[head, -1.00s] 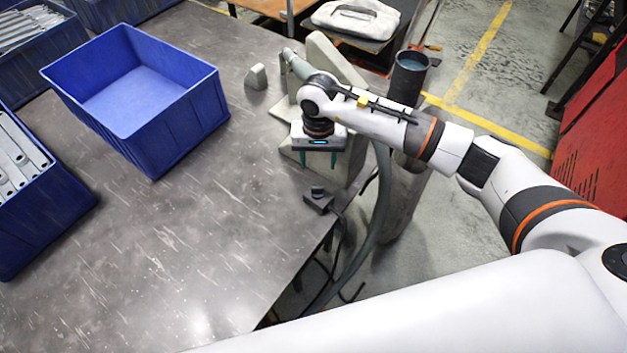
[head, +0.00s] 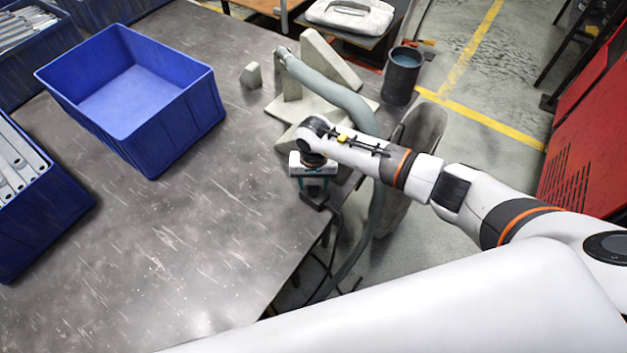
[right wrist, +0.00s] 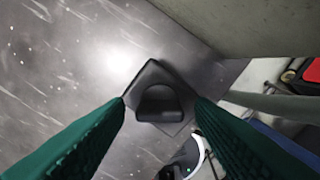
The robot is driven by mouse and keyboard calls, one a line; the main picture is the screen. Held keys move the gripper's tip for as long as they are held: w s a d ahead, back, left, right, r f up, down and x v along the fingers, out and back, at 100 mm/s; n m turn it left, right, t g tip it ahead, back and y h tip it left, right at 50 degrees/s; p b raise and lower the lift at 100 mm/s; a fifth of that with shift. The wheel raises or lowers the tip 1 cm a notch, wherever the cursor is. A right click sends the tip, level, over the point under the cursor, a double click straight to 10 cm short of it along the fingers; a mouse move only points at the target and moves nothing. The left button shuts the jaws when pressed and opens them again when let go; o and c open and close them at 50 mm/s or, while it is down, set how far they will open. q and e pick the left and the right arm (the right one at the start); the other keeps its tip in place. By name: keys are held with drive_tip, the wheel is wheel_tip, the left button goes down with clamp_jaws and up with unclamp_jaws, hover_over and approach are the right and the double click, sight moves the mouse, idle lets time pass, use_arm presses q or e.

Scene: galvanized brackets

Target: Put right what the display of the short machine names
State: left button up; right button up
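My right gripper (head: 314,186) is above the table's right edge, pointing down. In the right wrist view its two green fingers (right wrist: 160,100) are apart with nothing held. A small dark box with a rounded knob (right wrist: 158,100) lies below and between the fingertips; it also shows partly hidden under the gripper in the head view (head: 316,201). I cannot tell whether the fingers touch it. A pale grey machine (head: 331,62) with a grey hose stands just behind the gripper. No readable display shows. My left gripper is not in view.
An empty blue crate (head: 165,128) stands on the metal table (head: 150,250). Blue crates with metal brackets (head: 15,165) line the left side. A small grey block (head: 251,75) is near the machine. A dark cylinder (head: 402,75) stands behind. The table's front middle is clear.

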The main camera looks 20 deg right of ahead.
sight(314, 184)
drive_tip(key=c, duration=0.8)
drive_tip(key=m+b, duration=0.1)
drive_tip(key=b, duration=0.2)
drive_tip(key=shift+f+m, duration=0.15)
drive_tip(key=shift+m, duration=0.25)
drive_tip(key=shift+c, duration=0.2)
drive_tip(key=m+b, duration=0.1)
drive_tip(key=m, duration=0.2)
drive_tip(key=shift+b, duration=0.4)
drive_tip(key=shift+m+b, duration=0.65)
drive_tip(key=shift+m, duration=0.75)
drive_tip(key=shift+r, duration=0.2)
drive_tip(key=o, duration=1)
wheel_tip(314, 184, up, 12)
drive_tip(key=shift+b, duration=1.05)
